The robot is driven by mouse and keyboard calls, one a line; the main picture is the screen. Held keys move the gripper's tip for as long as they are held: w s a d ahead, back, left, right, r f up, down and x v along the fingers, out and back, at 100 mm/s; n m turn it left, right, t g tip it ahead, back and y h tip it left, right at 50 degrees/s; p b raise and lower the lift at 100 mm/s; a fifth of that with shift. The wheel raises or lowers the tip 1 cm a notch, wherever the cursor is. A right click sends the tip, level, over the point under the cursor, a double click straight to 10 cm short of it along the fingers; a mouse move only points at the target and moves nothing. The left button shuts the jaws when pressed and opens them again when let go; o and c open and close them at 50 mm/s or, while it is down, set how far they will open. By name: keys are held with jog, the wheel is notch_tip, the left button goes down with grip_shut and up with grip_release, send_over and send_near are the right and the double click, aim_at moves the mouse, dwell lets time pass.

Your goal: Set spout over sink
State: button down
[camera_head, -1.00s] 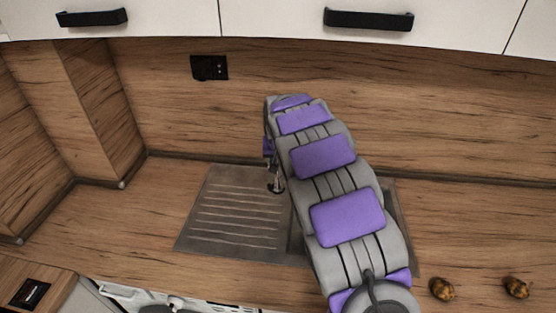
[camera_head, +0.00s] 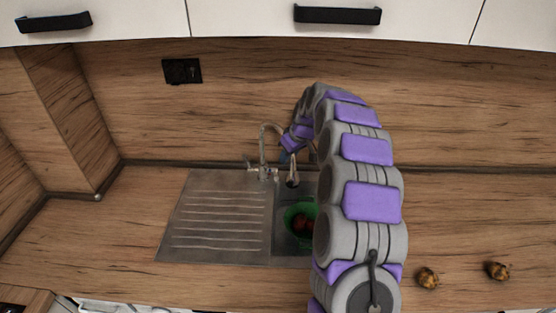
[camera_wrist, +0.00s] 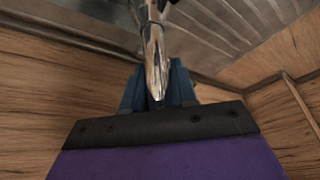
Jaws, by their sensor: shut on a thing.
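The metal tap (camera_head: 263,152) stands at the back edge of the sink, its curved spout reaching right, with the spout end (camera_head: 292,181) in front of the back part of the basin in the head view. The sink has a ribbed drainboard (camera_head: 218,215) on the left and a basin (camera_head: 288,246) on the right, partly hidden by my arm. My gripper (camera_head: 286,157) is at the spout. In the wrist view, the dark blue fingers of my gripper (camera_wrist: 158,88) are shut on the shiny spout (camera_wrist: 153,52).
A green colander or bowl (camera_head: 291,218) with reddish things in it sits in the basin, partly hidden. Two small brown items (camera_head: 428,278) (camera_head: 498,271) lie on the counter at right. A black socket (camera_head: 182,71) is on the wooden splashback. White cabinets hang above.

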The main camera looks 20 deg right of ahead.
jog(key=shift+w+d+n+y, duration=0.15)
jog(key=shift+w+d+n, duration=0.15)
jog(key=shift+d+n, duration=0.3)
jog(key=shift+w+d+n+y, duration=0.15)
jog(key=shift+w+d+n, duration=0.2)
jog(key=shift+d, duration=0.4)
jog(key=c, duration=1)
grip_release()
jog(key=shift+r, duration=0.1)
jog(key=p+v, duration=0.1)
jog(key=v, duration=1)
jog(key=shift+d+r, duration=0.2)
jog(key=shift+r, duration=0.15)
jog(key=shift+g, duration=0.3)
